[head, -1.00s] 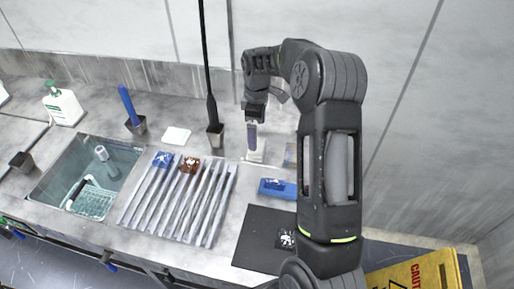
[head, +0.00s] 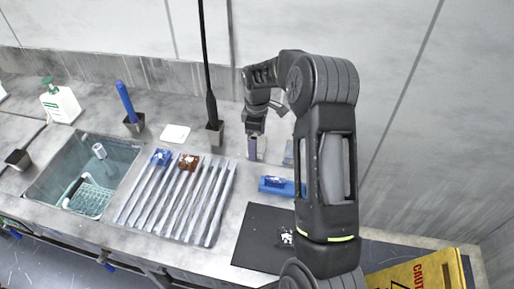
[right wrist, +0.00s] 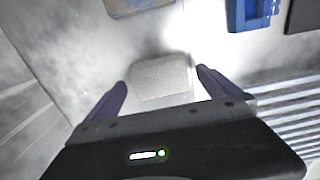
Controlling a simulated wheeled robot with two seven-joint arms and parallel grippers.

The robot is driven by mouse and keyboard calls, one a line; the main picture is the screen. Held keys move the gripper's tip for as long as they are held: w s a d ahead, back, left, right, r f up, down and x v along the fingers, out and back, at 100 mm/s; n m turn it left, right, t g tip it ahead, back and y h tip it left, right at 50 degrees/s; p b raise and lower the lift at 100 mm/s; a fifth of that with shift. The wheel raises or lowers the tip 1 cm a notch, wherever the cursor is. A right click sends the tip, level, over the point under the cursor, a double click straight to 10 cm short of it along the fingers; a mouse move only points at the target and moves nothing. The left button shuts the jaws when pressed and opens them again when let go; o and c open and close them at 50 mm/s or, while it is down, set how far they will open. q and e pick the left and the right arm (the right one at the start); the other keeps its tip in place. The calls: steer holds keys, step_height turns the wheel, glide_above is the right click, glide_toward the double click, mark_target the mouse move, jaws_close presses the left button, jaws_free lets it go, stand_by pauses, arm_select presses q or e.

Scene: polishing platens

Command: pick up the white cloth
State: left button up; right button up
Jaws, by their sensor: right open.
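The white cloth (right wrist: 160,78), a pale folded-looking pad with a fine texture, lies on the worktop near the back wall. In the right wrist view it sits between and just beyond the two fingertips of my right gripper (right wrist: 161,80), with no clear contact. The gripper is open and empty. In the head view my right gripper (head: 253,149) points down close to the worktop and largely covers the cloth. My left gripper is not in view.
A blue block (head: 276,186) and a black mat (head: 262,238) lie nearer. A ribbed rack (head: 180,200) holding blue and brown pieces, a thin black pole (head: 212,105) and another flat white square (head: 175,133) are to the left.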

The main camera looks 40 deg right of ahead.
steer(key=shift+c, duration=0.4)
steer(key=c, duration=1.3)
steer(key=shift+o, duration=0.2)
step_height(320, 180, up, 6)
steer(key=p, duration=0.2)
steer(key=shift+p, duration=0.3)
step_height(320, 180, up, 4)
steer(key=shift+r, duration=0.1)
